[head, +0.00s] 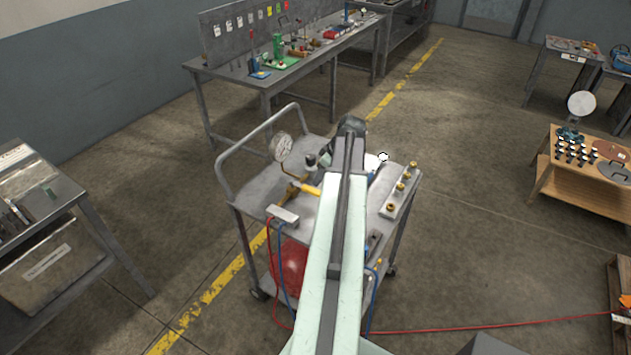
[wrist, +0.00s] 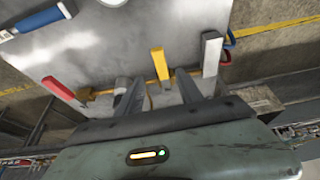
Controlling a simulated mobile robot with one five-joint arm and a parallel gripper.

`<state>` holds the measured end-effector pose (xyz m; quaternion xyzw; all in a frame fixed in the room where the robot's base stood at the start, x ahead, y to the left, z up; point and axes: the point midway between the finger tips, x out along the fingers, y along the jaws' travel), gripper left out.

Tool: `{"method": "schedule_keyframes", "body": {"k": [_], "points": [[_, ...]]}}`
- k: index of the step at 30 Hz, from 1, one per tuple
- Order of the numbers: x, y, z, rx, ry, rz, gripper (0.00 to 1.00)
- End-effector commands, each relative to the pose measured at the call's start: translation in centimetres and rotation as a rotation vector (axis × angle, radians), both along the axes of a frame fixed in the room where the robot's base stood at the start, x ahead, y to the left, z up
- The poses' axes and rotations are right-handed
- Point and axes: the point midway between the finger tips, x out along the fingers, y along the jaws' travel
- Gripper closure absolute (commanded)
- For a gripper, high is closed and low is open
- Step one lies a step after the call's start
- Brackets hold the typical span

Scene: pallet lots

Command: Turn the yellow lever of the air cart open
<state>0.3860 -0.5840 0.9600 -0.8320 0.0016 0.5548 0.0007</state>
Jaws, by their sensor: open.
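The air cart (head: 262,187) stands in the middle of the head view. Its yellow lever (head: 308,189) shows just left of my arm, near the round gauge (head: 281,147). In the wrist view the yellow lever (wrist: 160,66) rises upright in the picture, ahead of and roughly between the two fingers of my gripper (wrist: 160,78). The fingers are spread, with nothing held. I cannot tell whether either finger touches the lever. My arm hides part of the cart top, and the gripper is not clearly visible in the head view.
A red handle (wrist: 60,89) lies left and a pale block (wrist: 212,50) right of the lever. Brass fittings (head: 402,188) sit on the cart's right side. A red hose (head: 480,328) crosses the floor.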

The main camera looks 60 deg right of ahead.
Motion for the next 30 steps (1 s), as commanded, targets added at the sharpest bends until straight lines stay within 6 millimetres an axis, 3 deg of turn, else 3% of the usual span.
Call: {"method": "schedule_keyframes", "body": {"k": [5, 15, 25, 26, 30], "points": [[0.4, 0.0, -1.5, 0.0, 0.001, -0.001, 0.56], [2.6, 0.0, -7.0, 0.0, 0.001, -0.001, 0.56], [3.0, 0.0, -7.3, 0.001, 0.002, -0.003, 0.56], [3.0, 0.0, -7.3, 0.001, 0.002, -0.003, 0.59], [3.0, 0.0, -7.3, 0.001, 0.002, -0.003, 0.98]]}}
